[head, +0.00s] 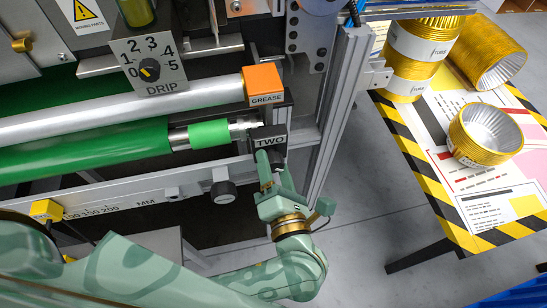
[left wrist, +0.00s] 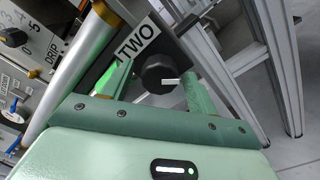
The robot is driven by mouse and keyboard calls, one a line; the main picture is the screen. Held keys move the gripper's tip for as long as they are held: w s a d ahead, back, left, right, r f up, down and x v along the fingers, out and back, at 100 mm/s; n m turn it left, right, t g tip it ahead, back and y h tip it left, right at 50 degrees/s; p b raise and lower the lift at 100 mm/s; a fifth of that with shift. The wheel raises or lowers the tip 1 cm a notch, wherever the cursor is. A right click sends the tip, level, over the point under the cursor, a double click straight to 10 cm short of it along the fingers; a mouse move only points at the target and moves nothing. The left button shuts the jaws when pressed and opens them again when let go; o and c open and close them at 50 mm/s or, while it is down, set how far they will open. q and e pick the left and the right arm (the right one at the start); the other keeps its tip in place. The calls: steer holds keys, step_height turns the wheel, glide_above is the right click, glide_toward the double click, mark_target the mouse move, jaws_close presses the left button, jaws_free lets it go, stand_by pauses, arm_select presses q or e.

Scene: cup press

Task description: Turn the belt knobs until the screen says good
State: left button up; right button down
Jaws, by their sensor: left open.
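The belt knob under the black "TWO" plate (head: 269,140) is a dark round knob, partly hidden behind my gripper in the head view. In the left wrist view the knob (left wrist: 158,73) shows clearly, with a white pointer mark toward the right. My left gripper (head: 272,171) is open, its fingers on either side of this knob; I cannot tell whether they touch it. Another dark knob (head: 224,192) sits on the rail to the left, by the "MM" scale. The green belt (head: 85,152) runs on the roller at left. I see no screen. My right gripper is not in view.
A drip dial (head: 149,70) and an orange grease block (head: 262,84) are above the rollers. A metal frame post (head: 335,110) stands just right of the gripper. A striped table (head: 450,215) with gold cup stacks (head: 408,72) is farther right. Open floor lies between.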

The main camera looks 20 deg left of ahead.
arm_select(q)
steer(key=c, duration=1)
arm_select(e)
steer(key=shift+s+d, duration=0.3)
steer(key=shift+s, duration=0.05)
arm_select(q)
steer(key=shift+n, duration=0.4)
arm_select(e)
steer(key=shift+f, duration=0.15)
arm_select(q)
steer(key=shift+f+b, duration=0.1)
steer(key=shift+b, duration=0.25)
steer(key=n+b, duration=0.1)
steer(key=n, duration=0.1)
steer(key=shift+f+n, duration=0.1)
steer(key=shift+n, duration=0.2)
steer(key=shift+n+b, duration=0.95)
steer(key=shift+n, duration=1.15)
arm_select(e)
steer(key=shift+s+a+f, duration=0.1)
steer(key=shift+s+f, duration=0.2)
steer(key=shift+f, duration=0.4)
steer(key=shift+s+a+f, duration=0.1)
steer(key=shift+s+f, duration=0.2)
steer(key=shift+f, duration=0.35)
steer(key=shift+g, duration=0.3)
